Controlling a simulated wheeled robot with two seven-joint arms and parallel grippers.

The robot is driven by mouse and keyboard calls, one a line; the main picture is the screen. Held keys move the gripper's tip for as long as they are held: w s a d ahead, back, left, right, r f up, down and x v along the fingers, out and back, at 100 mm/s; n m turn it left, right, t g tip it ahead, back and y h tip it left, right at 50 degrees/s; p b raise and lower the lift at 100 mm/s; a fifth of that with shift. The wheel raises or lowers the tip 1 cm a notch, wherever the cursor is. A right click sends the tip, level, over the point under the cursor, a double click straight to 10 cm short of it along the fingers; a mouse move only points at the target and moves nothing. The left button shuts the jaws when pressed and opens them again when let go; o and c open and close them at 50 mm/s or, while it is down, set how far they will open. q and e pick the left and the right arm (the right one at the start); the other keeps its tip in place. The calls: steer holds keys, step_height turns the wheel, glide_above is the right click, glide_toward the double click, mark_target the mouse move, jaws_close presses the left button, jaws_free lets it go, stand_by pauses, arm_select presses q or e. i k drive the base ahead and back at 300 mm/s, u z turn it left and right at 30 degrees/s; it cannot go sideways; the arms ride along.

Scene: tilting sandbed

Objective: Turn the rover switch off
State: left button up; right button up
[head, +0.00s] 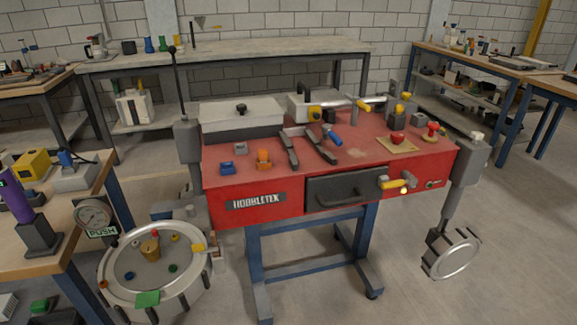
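A red bench labelled HOBBLETEK (280,203) stands in the middle on blue legs. I cannot tell which control is the rover switch. A yellow and grey lever (393,183) sits on its front, right of the drawer, with a small glowing light (403,191) just below it. A small round green-centred control (431,184) is at the front's right end. On top, a red button (397,138) sits on a tan plate, with a red knob (432,129) to its right. A blue-handled piece (332,135) is near the middle. Neither of my grippers is in view.
A dark drawer (343,190) with a handle is in the bench front. A round metal drum (155,270) stands at front left, beside a wooden table with a gauge (94,217). A round disc (452,254) hangs at right. The floor in front of the bench is largely clear.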

mark_target(397, 137)
steer(key=k, duration=0.65)
steer(key=z, duration=0.45)
steer(key=i, duration=2)
steer(key=u, duration=0.8)
